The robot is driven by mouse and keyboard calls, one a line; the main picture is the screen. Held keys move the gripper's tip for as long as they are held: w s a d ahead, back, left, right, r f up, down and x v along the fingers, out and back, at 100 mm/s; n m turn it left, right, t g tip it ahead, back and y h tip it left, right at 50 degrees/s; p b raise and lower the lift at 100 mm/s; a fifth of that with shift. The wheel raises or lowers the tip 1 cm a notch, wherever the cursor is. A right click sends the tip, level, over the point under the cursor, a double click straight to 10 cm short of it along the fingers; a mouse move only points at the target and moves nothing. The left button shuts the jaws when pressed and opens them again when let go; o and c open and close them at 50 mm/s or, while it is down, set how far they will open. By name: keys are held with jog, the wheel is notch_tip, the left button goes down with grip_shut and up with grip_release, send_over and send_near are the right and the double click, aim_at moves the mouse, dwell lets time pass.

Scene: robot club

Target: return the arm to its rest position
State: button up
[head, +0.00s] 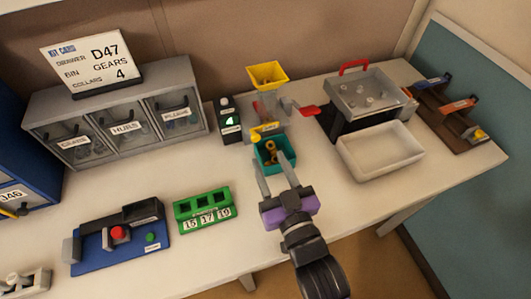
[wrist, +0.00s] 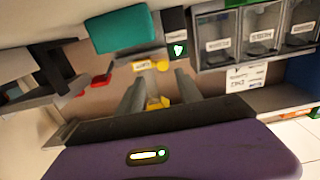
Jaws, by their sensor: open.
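My gripper (head: 270,162) is at the middle of the table in the head view, with its purple body toward the front edge. Its two grey fingers are apart, and nothing shows between them that they grip. The fingertips overlap the near side of a small teal bin (head: 262,161) holding yellow parts; I cannot tell the height gap between them. In the wrist view the gripper (wrist: 160,85) also has its fingers spread, and the teal bin (wrist: 122,30) shows beyond them, to the upper left.
A grey drawer cabinet (head: 70,105) is at the back left. The table's front edge lies under my arm.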

jog(key=shift+s+d, duration=0.1)
jog(key=shift+s, duration=0.25)
dwell(0.3)
jog(key=s+d+m+h, duration=0.1)
jog(key=s+d, duration=0.4)
jog(key=s, duration=0.5)
jog(key=s+d+m+g+h, duration=0.1)
jog(key=s+d+h, duration=0.1)
jog(key=s+d, duration=0.4)
jog(key=s+d+m+g+h, duration=0.1)
jog(key=s+d, duration=0.5)
jog(key=s, duration=0.8)
jog(key=shift+d+f+m+h, duration=0.15)
jog(key=shift+d+m+h, duration=0.15)
jog(key=shift+h, duration=0.5)
